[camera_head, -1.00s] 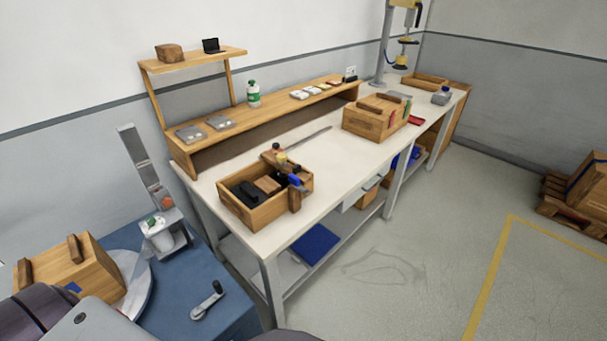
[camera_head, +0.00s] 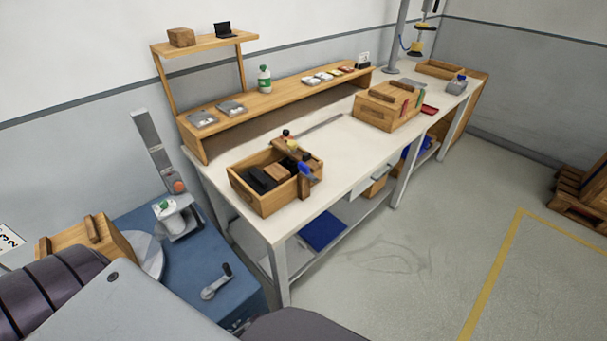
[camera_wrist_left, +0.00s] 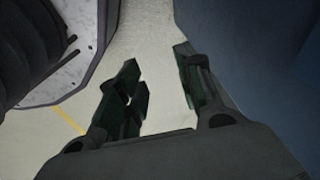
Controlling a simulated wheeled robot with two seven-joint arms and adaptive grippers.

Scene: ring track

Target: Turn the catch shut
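A grey lever with a dark knob (camera_head: 216,283) lies on top of the blue cabinet (camera_head: 190,262) in the head view. It is the only catch-like part I see, and I cannot tell whether it is shut. My left gripper (camera_wrist_left: 158,65) shows in the left wrist view, its two dark fingers apart with nothing between them. It points down at the pale floor beside a blue surface at the right. The lever is not in the wrist view. In the head view my left arm covers the lower left and hides part of the cabinet. My right gripper is not in view.
A wooden box (camera_head: 80,243) sits on a round grey plate at the cabinet's left. A grey post device (camera_head: 178,215) stands at its back. The white workbench (camera_head: 338,150) holds an open wooden crate (camera_head: 262,205).

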